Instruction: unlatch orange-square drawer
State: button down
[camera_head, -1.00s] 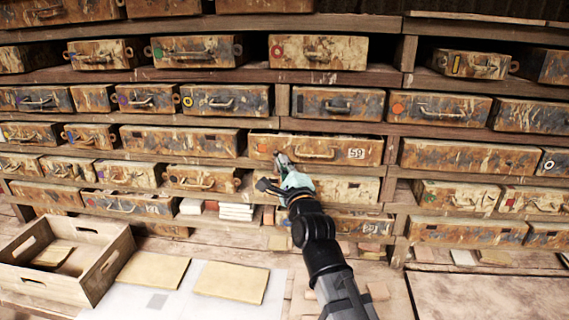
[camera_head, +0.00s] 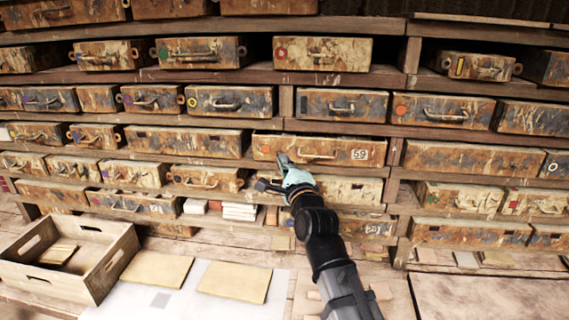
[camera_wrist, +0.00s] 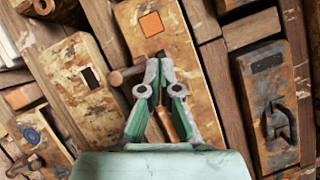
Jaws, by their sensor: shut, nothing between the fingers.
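The orange-square drawer (camera_head: 345,151) is a weathered, rust-brown drawer front in the middle of the rack. It has a small orange mark at its left end, a bar handle and a number label. The wrist view shows its orange square (camera_wrist: 151,24) just beyond my fingertips. My gripper (camera_head: 284,160) is at the lower left part of this drawer front, left of the handle. In the wrist view my gripper (camera_wrist: 160,66) has its fingers together and empty, over the drawer front. A brown rounded peg (camera_wrist: 117,77) is close left of the fingers. I cannot tell whether the fingers touch the drawer.
Similar drawers surround it, including one with a black square (camera_wrist: 91,77) and one with a blue ring (camera_wrist: 32,136). Wooden shelf boards separate the rows. An open wooden crate (camera_head: 105,262) and flat tan tiles (camera_head: 234,281) are on the table at lower left.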

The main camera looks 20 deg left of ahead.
jog(key=shift+a+r+n+g, duration=0.2)
jog(key=shift+n+g, duration=0.1)
jog(key=shift+n, duration=0.1)
jog(key=shift+s+a+r+n+g+p, duration=0.15)
jog(key=shift+a+n+g+p, duration=0.35)
jog(key=shift+n+p, duration=0.55)
jog(key=a+n, duration=0.1)
jog(key=n, duration=0.1)
jog(key=a+n+g+h+p, duration=0.1)
jog(key=shift+s+n+h, duration=0.1)
jog(key=shift+n+h, duration=0.2)
jog(key=shift+n, duration=0.05)
jog(key=shift+s+a+f+n+g+h, duration=0.1)
jog(key=shift+a+f+n+g+h, duration=0.25)
jog(key=shift+n, duration=0.5)
jog(key=shift+s+a+f+n+g+h, duration=0.15)
jog(key=shift+a+f+n+h, duration=0.25)
jog(key=shift+n+h, duration=0.35)
jog(key=shift+a+f+n+h+b, duration=0.3)
jog(key=shift+a+n+h+b, duration=0.15)
jog(key=shift+n, duration=0.3)
jog(key=shift+a+f+n+h+b, duration=0.2)
jog(key=shift+f+n+h+b, duration=0.15)
jog(key=shift+n+h, duration=0.3)
jog(key=shift+f+n, duration=0.1)
jog(key=shift+n, duration=0.3)
